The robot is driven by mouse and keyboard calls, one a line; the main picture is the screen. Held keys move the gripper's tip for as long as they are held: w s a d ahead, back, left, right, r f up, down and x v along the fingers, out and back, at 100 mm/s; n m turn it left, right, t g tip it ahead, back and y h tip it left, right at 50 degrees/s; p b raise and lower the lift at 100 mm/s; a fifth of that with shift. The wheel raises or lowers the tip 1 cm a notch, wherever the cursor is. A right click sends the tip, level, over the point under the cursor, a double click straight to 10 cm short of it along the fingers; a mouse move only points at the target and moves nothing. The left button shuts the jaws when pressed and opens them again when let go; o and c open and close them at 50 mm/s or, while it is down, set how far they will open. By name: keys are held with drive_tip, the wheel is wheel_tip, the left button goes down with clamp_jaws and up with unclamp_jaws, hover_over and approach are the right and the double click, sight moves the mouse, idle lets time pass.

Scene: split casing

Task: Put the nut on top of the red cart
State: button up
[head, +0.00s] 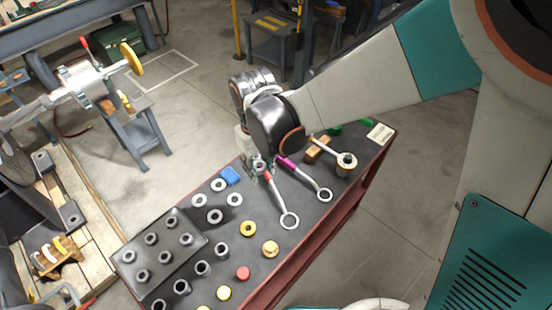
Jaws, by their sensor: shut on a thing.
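The red cart (318,231) has red sides and a dark top crowded with parts. My gripper (257,172) is above or at the far left edge of the cart top, pointing down. It is shut on a small grey ring-like piece (259,164), which looks like the nut. The fingers and wrist hide part of it, and I cannot tell whether it touches the cart top.
Several grey rings (215,216) and a dark tray (160,251) of cylinders fill the left part. A wooden block (318,150) stands farther right.

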drive_tip(key=b, duration=1.3)
approach(262, 210)
wheel_tip(262, 210, down, 6)
drive_tip(key=shift+r, duration=0.25)
drive_tip(key=shift+f+b, duration=0.45)
drive_tip(key=shift+b, duration=0.1)
drive_tip(key=shift+f, duration=0.2)
drive_tip(key=o, duration=0.8)
drive_tip(key=shift+r+p, duration=0.35)
drive_tip(key=shift+r, duration=0.25)
wheel_tip(262, 210, up, 12)
drive_tip(key=p, duration=0.4)
